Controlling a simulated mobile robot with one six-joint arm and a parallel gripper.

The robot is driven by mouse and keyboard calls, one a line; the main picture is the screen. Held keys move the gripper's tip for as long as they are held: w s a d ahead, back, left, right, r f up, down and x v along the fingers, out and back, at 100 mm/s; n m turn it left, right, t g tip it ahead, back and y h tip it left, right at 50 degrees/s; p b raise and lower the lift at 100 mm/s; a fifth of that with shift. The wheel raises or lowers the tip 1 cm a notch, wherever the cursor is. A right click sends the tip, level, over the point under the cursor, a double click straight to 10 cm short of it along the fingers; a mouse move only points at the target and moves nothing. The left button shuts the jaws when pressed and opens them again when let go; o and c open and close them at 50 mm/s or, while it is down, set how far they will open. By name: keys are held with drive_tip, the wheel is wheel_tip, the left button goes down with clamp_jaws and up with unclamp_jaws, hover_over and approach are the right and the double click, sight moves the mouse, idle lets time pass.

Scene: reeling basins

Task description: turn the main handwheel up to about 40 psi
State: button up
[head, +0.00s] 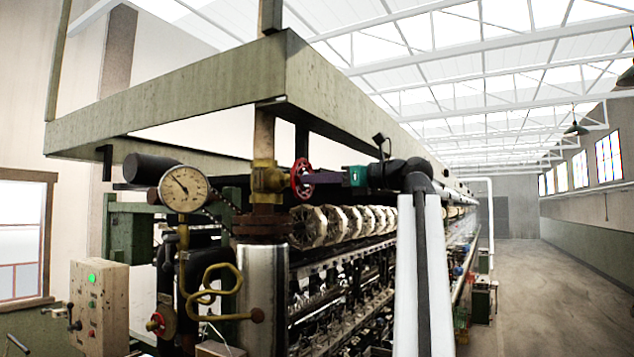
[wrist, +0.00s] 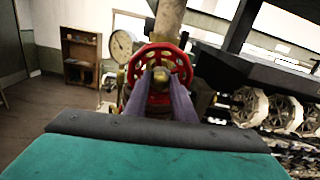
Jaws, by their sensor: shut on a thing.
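The main handwheel (head: 302,178) is red and spoked, mounted on a brass valve (head: 268,178) on the upright pipe. In the wrist view the handwheel (wrist: 181,54) faces me, straight ahead. My gripper (head: 312,177) reaches it from the right in the head view. In the wrist view the purple fingers of my gripper (wrist: 160,76) are shut on the handwheel at its middle; the exact contact is hard to see. The round pressure gauge (head: 184,188) is left of the valve, its needle pointing to the upper left; its numbers are too small to read.
A control box (head: 100,308) with a green lamp stands at lower left. A smaller red wheel (head: 155,322) sits below the gauge. Bent brass pipe (head: 222,290) and white reels (head: 335,225) are close by. An open aisle (head: 540,290) runs along the right.

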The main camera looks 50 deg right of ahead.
drive_tip(key=shift+n+b, duration=1.85)
drive_tip(key=shift+n, duration=5.75)
drive_tip(key=o, duration=0.9)
drive_tip(key=shift+c, duration=0.2)
drive_tip(key=p+v, duration=0.1)
drive_tip(key=v, duration=0.6)
